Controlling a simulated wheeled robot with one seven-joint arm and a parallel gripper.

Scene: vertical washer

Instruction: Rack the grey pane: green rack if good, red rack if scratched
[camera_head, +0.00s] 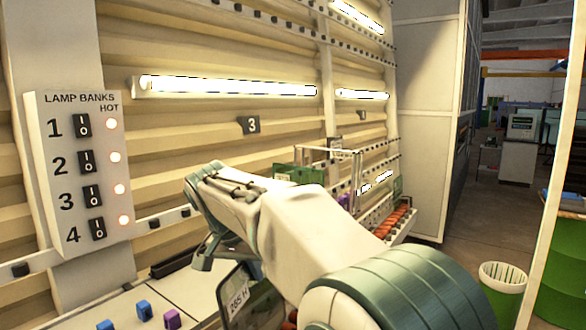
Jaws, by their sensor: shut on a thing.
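My gripper (207,258) is at the left end of my arm, low over the pale worktop, with its fingers partly hidden by the wrist. A dark grey pane (236,282) with a white printed label stands tilted just right of the fingers, and my arm covers part of it. My gripper is shut on this pane, though the contact is mostly hidden. I cannot tell whether the pane is scratched. Green panels (303,174) show beyond my arm. I cannot tell whether they belong to the green rack, and I cannot make out a red rack for sure.
A lamp switch panel (80,170) with several lit red lights is at the left. Lit tubes (225,88) line the ribbed wall. Blue (144,310) and purple (172,318) blocks lie on the worktop (120,303). Orange-red rollers (392,224) and a green bin (503,285) are at the right.

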